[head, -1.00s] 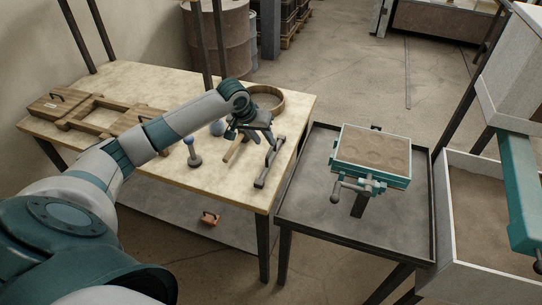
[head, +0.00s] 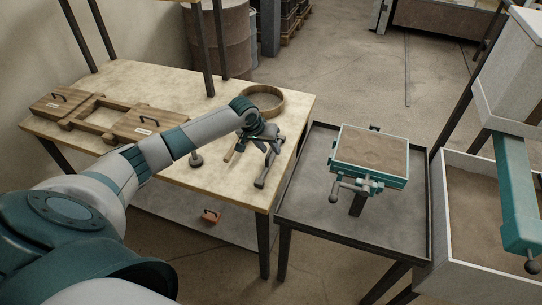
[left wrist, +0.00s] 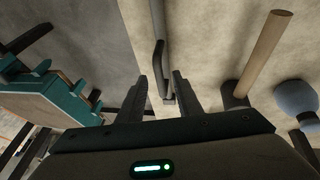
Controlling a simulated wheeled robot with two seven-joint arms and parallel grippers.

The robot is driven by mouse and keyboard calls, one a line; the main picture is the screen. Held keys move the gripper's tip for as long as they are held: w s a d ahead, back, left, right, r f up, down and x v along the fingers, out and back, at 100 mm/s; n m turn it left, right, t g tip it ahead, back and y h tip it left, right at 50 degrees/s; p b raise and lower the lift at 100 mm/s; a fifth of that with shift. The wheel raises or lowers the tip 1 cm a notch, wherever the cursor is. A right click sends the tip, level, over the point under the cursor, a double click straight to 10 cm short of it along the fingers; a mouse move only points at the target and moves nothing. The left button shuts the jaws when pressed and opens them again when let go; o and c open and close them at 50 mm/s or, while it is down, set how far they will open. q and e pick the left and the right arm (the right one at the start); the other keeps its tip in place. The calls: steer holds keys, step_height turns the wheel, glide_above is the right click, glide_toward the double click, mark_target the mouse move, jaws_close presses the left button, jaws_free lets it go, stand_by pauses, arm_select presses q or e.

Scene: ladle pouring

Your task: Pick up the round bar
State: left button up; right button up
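A long grey metal bar with blocky ends (head: 261,181) lies near the right edge of the wooden table; I cannot tell for sure whether it is the round bar. My left gripper (head: 268,138) is above its far part, hiding some of it. In the left wrist view my left gripper (left wrist: 160,82) is open, with the grey bar (left wrist: 157,25) running between its fingers; contact cannot be told. A wooden round handle (left wrist: 263,48) with a dark end lies to the right in that view. My right gripper is not in view.
A wooden ring (head: 264,100) lies behind the gripper. A blue-grey knobbed tool (left wrist: 297,98) stands close by, partly hidden in the head view. Wooden frames (head: 95,115) lie at left. A dark metal table (head: 310,205) with a teal sand-filled box (head: 372,150) stands right.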

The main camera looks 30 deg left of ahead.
arm_select(q)
steer(key=shift+x, duration=1.05)
steer(key=shift+r, duration=0.1)
jaws_close()
